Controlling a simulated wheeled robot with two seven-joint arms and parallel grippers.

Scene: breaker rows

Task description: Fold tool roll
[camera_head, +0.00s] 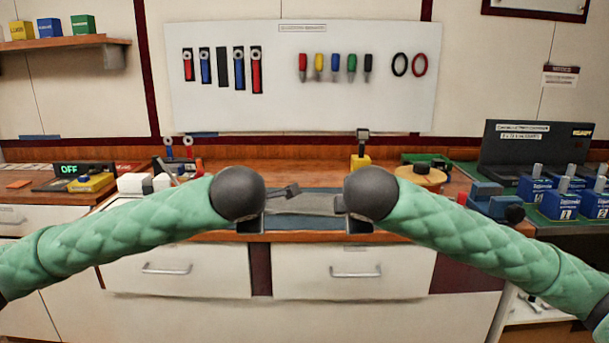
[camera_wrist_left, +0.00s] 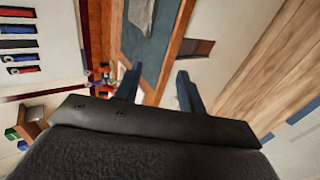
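A flat dark blue-grey cloth, which looks like the tool roll (camera_head: 300,222), lies on the wooden bench between my grippers. A paler grey strip (camera_head: 303,205) lies on it. In the left wrist view the cloth (camera_wrist_left: 158,32) shows near the top, with part of the grey strip (camera_wrist_left: 141,14) on it. My left gripper (camera_head: 262,212) is at the cloth's left side; in the left wrist view its fingers (camera_wrist_left: 157,86) are apart with nothing between them. My right gripper (camera_head: 352,214) is at the cloth's right side, mostly hidden by its own wrist, so its fingers cannot be read.
Drawers (camera_head: 350,270) lie below the bench edge. A yellow-based stand (camera_head: 360,162) is behind the cloth. A display reading OFF (camera_head: 80,169) is at the left. A tool board (camera_head: 300,80) hangs behind.

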